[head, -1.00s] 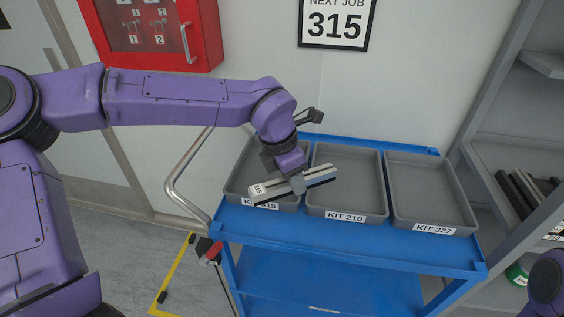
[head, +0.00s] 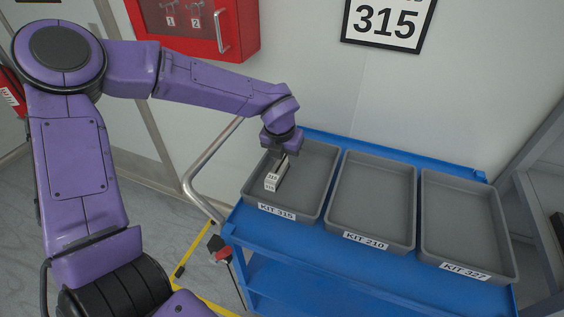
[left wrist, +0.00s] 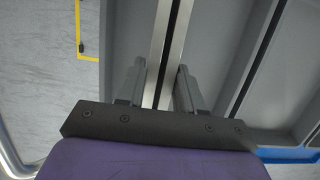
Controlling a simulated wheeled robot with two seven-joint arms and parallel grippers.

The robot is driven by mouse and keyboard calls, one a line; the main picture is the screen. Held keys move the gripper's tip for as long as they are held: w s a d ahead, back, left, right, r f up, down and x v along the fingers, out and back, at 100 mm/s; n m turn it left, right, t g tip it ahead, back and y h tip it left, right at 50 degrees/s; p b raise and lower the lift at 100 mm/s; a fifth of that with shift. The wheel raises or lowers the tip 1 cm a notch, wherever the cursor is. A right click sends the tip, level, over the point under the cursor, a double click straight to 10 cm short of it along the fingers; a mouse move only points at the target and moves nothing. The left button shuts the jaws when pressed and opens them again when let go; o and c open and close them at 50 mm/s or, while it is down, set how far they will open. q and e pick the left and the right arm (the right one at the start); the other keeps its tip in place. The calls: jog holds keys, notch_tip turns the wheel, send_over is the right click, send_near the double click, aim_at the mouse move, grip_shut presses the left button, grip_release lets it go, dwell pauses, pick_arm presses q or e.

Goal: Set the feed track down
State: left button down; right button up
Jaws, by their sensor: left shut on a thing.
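The feed track (head: 276,175) is a narrow light bar with a white label end marked with small print. It is in the left grey tray (head: 315,187), labelled KIT 315, in the head view. My left gripper (head: 281,152) is shut on the feed track from above. In the left wrist view the feed track (left wrist: 168,45) runs as a long metallic strip between the two fingers (left wrist: 158,85). I cannot tell whether it touches the tray floor. My right gripper is not in view.
Trays KIT 210 (head: 372,202) and KIT 327 (head: 468,226) stand empty to the right on the blue cart (head: 330,262). A bent metal handle (head: 192,180) rises at the cart's left. A sign reading 315 (head: 388,20) and a red cabinet (head: 195,28) are on the wall.

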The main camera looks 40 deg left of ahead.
aim_at(280, 164)
pick_arm(q)
jog(key=shift+w+a+f, duration=0.25)
jog(key=shift+a+f, duration=0.3)
jog(key=shift+f, duration=0.15)
jog(key=f, duration=0.3)
jog(key=shift+a, duration=0.3)
jog(key=shift+w+f, duration=0.1)
jog(key=shift+f, duration=0.25)
jog(key=shift+d, duration=0.1)
jog(key=c, duration=0.7)
grip_release()
jog(key=shift+r, duration=0.1)
jog(key=v, duration=1.2)
